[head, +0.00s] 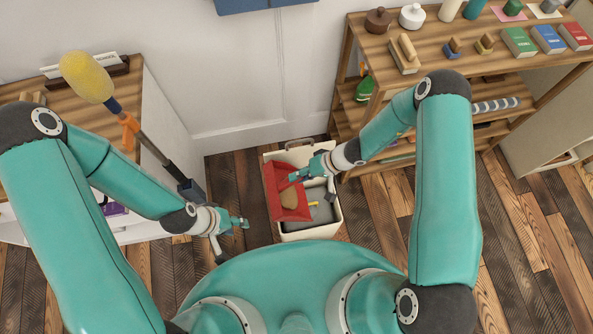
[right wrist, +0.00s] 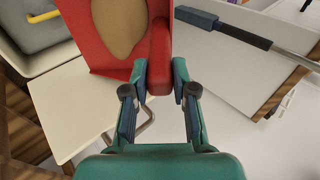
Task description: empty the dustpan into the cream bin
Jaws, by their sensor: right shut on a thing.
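The cream bin (head: 338,215) stands on the wooden floor with its top open and a grey inside. The red dustpan (head: 277,178) is over the left part of the bin's opening, with a tan-brown heap (head: 289,199) on it. My right gripper (head: 302,175) is shut on the dustpan's red handle; the right wrist view shows its fingers (right wrist: 160,80) on both sides of it. Whether the pan is tilted is hard to tell. A yellow piece (head: 313,204) shows inside the bin. My left gripper (head: 232,238) is open and empty, left of the bin.
A yellow-headed duster (head: 88,78) with an orange clip and long pole leans by the left cabinet (head: 160,110). A wooden shelf (head: 420,85) with books, bottles and brushes stands at right, close to my right arm. Floor is clear right of the bin.

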